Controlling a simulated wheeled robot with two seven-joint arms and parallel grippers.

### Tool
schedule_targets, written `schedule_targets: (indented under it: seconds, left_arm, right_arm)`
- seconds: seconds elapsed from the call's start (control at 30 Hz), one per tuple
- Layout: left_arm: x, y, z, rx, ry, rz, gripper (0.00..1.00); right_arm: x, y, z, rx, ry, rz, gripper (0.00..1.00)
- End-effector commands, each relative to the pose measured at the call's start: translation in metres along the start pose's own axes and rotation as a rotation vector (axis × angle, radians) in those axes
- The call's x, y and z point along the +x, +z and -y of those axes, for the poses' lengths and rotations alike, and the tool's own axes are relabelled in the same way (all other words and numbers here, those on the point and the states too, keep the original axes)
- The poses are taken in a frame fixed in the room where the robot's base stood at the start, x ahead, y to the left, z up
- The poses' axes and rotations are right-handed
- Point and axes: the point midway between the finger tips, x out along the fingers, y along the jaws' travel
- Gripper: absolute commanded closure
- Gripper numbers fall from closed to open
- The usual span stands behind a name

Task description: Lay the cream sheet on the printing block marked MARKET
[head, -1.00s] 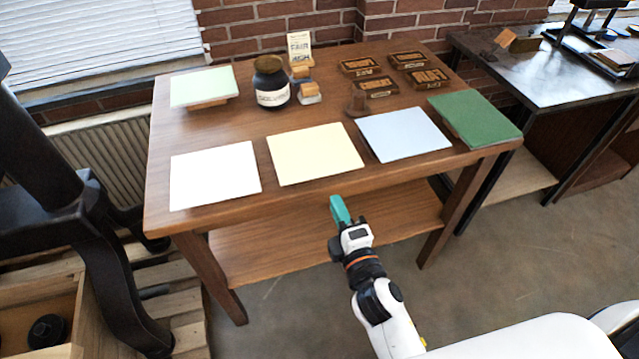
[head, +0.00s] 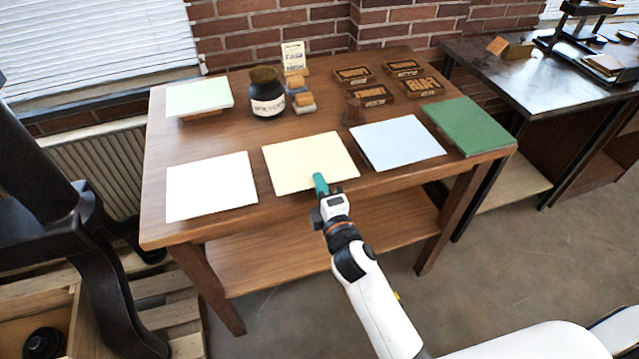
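The cream sheet (head: 308,158) lies flat on the wooden table in the front row, between a white sheet and a pale blue sheet. My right gripper (head: 320,184), with teal fingers, is at the sheet's front edge and overlaps it in the picture. I cannot tell whether it touches the sheet or whether its fingers are open. Several dark printing blocks with raised tan lettering (head: 370,95) lie at the back right of the table. Their words are too small to read surely, so I cannot tell which says MARKET. My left gripper is not in view.
A white sheet (head: 211,186), a blue sheet (head: 397,143) and a green slab (head: 468,125) flank the cream sheet. A dark labelled jar (head: 267,95), a small card (head: 293,57) and a raised pale green sheet (head: 199,97) stand behind. A black press (head: 60,200) stands left.

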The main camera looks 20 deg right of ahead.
Motion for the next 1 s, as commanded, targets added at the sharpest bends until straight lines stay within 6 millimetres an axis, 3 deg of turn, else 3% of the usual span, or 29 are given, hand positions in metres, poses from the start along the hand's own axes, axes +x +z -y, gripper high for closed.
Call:
schedule_targets:
  seconds: [0.1,0.33,0.53,0.77,1.0]
  left_arm:
    - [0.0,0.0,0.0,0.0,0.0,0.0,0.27]
    - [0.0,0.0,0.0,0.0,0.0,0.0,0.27]
    - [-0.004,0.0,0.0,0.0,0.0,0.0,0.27]
    - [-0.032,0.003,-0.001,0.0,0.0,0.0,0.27]
    - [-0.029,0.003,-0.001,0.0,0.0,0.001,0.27]
  right_arm:
    - [0.0,0.0,0.0,0.0,0.0,0.0,0.83]
    - [0.0,0.0,0.0,0.0,0.0,0.0,1.0]
    - [0.0,0.0,0.004,0.0,-0.001,0.0,1.0]
    - [0.0,0.0,0.033,0.0,-0.001,0.0,1.0]
    - [0.0,0.0,0.03,0.0,-0.001,0.0,1.0]
